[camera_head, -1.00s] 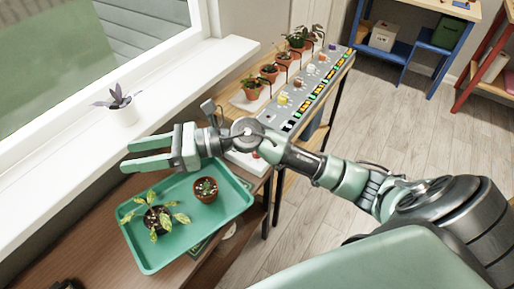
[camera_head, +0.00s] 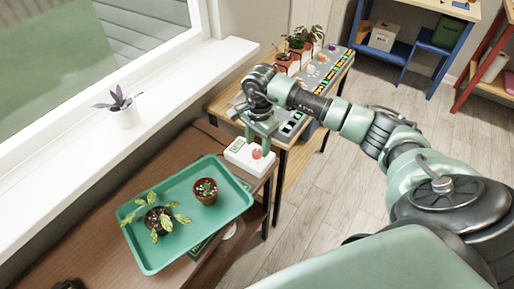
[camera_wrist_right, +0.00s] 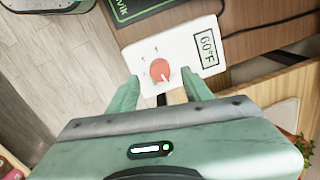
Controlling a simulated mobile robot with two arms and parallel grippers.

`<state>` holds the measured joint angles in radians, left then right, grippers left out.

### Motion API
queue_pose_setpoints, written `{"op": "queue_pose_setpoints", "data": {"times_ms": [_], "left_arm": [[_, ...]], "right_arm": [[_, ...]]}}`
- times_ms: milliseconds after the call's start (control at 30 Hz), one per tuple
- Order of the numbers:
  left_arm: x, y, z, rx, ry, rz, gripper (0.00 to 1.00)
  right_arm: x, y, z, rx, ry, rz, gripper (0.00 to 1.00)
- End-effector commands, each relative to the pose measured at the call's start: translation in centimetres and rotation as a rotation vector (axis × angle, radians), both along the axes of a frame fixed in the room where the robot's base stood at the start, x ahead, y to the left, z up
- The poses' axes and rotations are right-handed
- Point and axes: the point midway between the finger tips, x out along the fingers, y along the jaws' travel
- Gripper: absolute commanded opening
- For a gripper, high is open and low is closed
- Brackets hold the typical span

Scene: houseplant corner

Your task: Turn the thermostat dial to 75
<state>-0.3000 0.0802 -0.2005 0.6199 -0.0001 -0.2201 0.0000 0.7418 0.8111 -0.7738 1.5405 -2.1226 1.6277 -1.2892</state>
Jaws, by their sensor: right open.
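The thermostat (camera_head: 240,154) is a white box at the back end of the brown table, just behind the green tray. Its red dial (camera_head: 257,154) faces up. In the right wrist view the thermostat (camera_wrist_right: 198,45) has a display reading 60°F, and a white mark shows on the red dial (camera_wrist_right: 160,71). My right gripper (camera_wrist_right: 162,85) is open and points down, its fingers on either side of the dial's near edge. I cannot tell whether they touch it. In the head view the right gripper (camera_head: 258,130) is partly hidden by its wrist. My left gripper is not in view.
A green tray (camera_head: 243,207) with two potted plants lies on the brown table. Behind the thermostat, a wooden bench holds a grey panel with coloured lights (camera_head: 335,72) and several potted plants. A plant in a white pot (camera_head: 124,116) stands on the windowsill.

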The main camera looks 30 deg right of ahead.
Motion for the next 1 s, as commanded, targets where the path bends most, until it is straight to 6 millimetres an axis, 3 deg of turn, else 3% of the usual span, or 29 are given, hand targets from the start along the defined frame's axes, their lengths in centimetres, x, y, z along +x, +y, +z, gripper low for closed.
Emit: {"op": "queue_pose_setpoints", "data": {"times_ms": [200,533,733,1000], "left_arm": [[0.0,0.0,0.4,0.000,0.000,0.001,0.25],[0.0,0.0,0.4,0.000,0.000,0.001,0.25],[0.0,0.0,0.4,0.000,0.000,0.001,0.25],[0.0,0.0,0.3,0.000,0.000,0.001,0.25]], "right_arm": [[0.1,0.1,-2.5,0.002,0.000,0.000,0.50],[0.1,0.1,-3.0,0.002,-0.002,0.001,0.50],[0.1,0.1,-3.0,0.002,-0.002,0.000,0.00],[0.2,0.1,-3.0,0.002,-0.003,-0.016,0.00]]}}
